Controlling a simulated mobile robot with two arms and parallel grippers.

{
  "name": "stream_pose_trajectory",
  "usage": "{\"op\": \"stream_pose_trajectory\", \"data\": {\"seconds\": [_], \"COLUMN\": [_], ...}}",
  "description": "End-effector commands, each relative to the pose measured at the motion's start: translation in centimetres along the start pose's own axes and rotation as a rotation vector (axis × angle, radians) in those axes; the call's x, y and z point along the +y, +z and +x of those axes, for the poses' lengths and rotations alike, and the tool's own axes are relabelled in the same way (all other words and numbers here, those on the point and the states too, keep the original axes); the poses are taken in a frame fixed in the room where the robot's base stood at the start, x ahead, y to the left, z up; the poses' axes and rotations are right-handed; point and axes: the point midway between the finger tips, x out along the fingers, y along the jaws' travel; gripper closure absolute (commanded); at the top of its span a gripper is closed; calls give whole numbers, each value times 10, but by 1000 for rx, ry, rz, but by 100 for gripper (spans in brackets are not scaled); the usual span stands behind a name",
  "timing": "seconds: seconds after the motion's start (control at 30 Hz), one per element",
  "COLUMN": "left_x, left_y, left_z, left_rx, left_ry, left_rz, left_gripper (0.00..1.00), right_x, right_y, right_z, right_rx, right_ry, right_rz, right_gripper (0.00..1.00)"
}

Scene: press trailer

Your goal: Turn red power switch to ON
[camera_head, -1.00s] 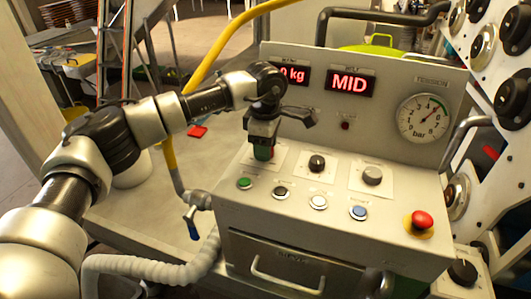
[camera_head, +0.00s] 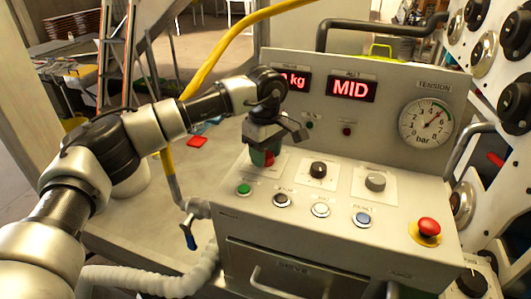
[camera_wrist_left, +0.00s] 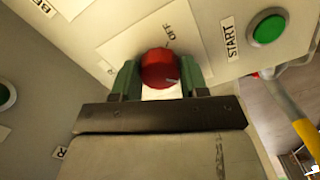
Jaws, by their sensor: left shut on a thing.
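The red power switch (camera_wrist_left: 159,68) is a round knob on a pale plate in the left wrist view, with an OFF label beside it. No ON label is readable. My left gripper (camera_wrist_left: 160,80) has its green fingers on either side of the knob and is shut on it. In the head view my left gripper (camera_head: 264,158) is at the back left of the console top, with a bit of the red switch (camera_head: 269,159) showing below it. My right gripper is not in view.
A yellow hose (camera_head: 222,48) runs behind my arm.

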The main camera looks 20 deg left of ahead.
Motion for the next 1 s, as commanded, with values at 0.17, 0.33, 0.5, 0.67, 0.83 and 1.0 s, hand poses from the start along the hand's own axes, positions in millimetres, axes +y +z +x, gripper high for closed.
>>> {"op": "stream_pose_trajectory", "data": {"seconds": [0.17,0.33,0.5,0.67,0.83,1.0], "left_x": [1,1,1,0,1,1], "left_y": [-1,-1,0,0,0,0], "left_z": [-3,-3,-2,-1,-9,-38], "left_rx": [2,2,1,1,1,2], "left_ry": [7,8,5,3,5,7], "left_rz": [0,0,-1,-1,-1,0], "left_gripper": [80,49,31,31,31,31], "right_x": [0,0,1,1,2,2], "right_y": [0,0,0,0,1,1], "right_z": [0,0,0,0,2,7], "right_rx": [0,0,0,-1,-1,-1], "right_ry": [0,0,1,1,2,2], "right_rz": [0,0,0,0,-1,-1], "right_gripper": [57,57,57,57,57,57]}}
